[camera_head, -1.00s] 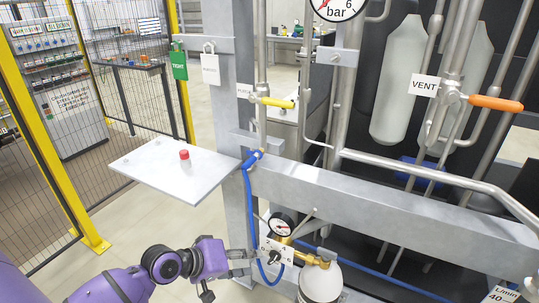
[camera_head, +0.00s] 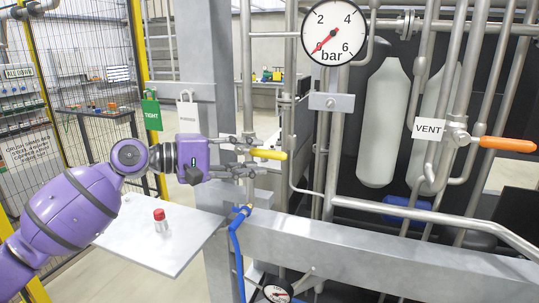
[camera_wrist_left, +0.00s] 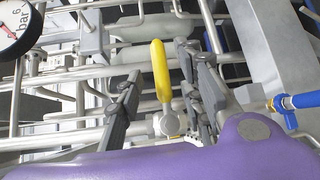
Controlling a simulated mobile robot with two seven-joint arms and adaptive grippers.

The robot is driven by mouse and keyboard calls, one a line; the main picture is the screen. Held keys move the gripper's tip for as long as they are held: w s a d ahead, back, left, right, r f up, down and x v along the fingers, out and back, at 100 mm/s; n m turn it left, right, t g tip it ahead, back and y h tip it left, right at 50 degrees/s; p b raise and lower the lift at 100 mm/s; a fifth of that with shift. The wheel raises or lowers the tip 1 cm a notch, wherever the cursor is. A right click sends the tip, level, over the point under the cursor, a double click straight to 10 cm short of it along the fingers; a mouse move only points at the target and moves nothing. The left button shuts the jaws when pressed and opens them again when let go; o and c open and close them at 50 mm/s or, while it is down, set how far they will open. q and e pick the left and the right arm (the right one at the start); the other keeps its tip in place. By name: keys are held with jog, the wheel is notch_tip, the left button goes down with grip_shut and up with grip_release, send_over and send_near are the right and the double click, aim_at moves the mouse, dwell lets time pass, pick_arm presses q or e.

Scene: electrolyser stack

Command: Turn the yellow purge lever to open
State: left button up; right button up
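The yellow purge lever (camera_head: 268,154) sticks out to the right from a vertical pipe in the head view, lying about level. In the left wrist view the lever (camera_wrist_left: 160,72) runs up from its round hub between the fingers. My left gripper (camera_head: 250,156) is at the lever, its fingers apart, one above and one below it. In the wrist view gaps show between the lever and the fingers on both sides. The gripper hides the valve body and its label in the head view. My right gripper is not in view.
The pressure gauge (camera_head: 333,33) hangs above right of the lever. The orange vent lever (camera_head: 507,144) is farther right. A grey shelf (camera_head: 150,250) with a red-capped part (camera_head: 160,220) lies below my left arm. A blue valve (camera_head: 240,215) sits on the frame below.

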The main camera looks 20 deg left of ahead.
aim_at(267, 154)
pick_arm(q)
jog(key=x, duration=0.5)
jog(key=shift+r, duration=0.2)
jog(key=shift+w+d+f, duration=0.15)
grip_shut()
